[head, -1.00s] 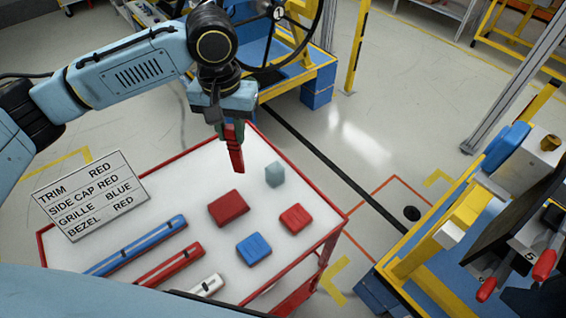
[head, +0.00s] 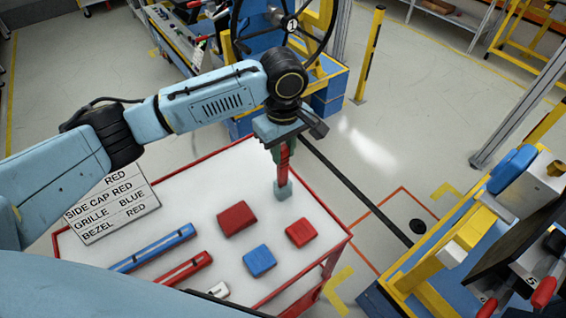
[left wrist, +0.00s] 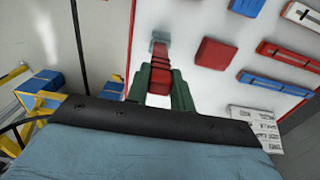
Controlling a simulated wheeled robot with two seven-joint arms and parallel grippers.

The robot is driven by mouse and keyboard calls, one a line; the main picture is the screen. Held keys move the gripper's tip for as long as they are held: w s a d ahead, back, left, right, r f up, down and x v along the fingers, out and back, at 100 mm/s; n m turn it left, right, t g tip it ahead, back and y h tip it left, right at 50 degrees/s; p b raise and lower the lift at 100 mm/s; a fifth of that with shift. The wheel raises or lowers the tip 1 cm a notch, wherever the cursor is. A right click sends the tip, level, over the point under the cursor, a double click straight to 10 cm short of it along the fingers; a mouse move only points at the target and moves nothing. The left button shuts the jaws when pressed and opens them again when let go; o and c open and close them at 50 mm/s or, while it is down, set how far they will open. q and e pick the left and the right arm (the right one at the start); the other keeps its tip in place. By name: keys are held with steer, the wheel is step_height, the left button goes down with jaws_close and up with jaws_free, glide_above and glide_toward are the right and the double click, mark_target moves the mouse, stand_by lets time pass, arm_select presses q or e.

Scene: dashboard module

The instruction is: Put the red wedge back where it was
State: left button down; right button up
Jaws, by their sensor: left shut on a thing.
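My left gripper (head: 282,152) is shut on the red wedge (head: 283,173), which points down over the white table top (head: 190,218). The wedge's lower end overlaps a small grey-blue block (head: 283,191) in the head view; I cannot tell whether they touch. In the left wrist view the wedge (left wrist: 161,58) sits between the green fingers (left wrist: 160,84), with the grey-blue block (left wrist: 159,37) at its far end. My right gripper is not in view.
A larger red block (head: 236,218), a smaller red block (head: 301,232) and a blue block (head: 259,260) lie nearby. Blue (head: 154,248) and red (head: 172,270) bars lie at the front left. A printed sign (head: 118,207) is partly covered by my left arm.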

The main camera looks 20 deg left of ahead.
mark_target(283, 161)
arm_select(q)
steer(key=shift+f, duration=2)
steer(key=c, duration=1.2)
jaws_free()
step_height(283, 161, up, 12)
steer(key=shift+r, duration=0.15)
